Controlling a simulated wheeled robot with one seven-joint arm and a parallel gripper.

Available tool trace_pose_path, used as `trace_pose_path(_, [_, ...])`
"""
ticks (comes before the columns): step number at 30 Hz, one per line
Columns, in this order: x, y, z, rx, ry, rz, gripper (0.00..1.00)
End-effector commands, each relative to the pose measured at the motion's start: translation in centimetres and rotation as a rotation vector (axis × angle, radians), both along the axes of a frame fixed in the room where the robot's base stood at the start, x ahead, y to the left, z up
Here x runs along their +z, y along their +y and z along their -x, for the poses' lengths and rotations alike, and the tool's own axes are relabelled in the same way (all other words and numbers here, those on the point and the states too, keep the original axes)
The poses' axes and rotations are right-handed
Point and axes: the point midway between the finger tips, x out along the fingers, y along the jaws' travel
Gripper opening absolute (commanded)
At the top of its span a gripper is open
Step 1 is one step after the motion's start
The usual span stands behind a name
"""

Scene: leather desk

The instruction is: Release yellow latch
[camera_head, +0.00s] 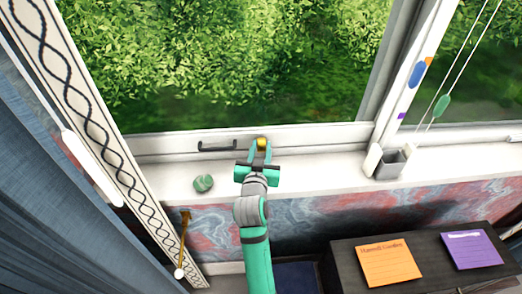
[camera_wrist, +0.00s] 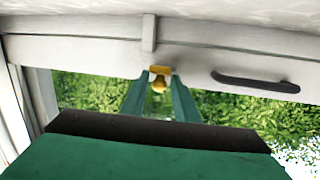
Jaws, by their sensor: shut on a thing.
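The yellow latch (camera_head: 262,143) sits on the lower rail of the window frame, to the right of a dark handle. In the wrist view the yellow latch (camera_wrist: 159,84) shows as a small yellow plate with a rounded knob. My gripper (camera_head: 260,152) reaches over the sill to it. In the wrist view my gripper's green fingers (camera_wrist: 159,80) stand on either side of the knob and are shut on it. The sides of the knob are partly hidden by the fingertips.
The dark handle (camera_head: 217,147) is fixed to the rail left of the latch. A green ball (camera_head: 203,183) lies on the white sill (camera_head: 330,170). A small grey cup (camera_head: 390,163) stands at the right. A dark desk (camera_head: 385,240) holds an orange notepad (camera_head: 388,262) and a purple notepad (camera_head: 472,250).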

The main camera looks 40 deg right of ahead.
Motion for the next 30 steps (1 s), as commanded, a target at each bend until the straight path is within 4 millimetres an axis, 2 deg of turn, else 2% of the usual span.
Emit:
trace_pose_path(15, [1.6, -0.4, -0.6, 0.000, 0.226, -0.138, 0.06])
trace_pose_path(29, [1.6, -0.3, -0.5, 0.001, 0.264, -0.163, 0.05])
trace_pose_path(30, [1.6, -0.3, -0.5, 0.001, 0.264, -0.163, 0.30])
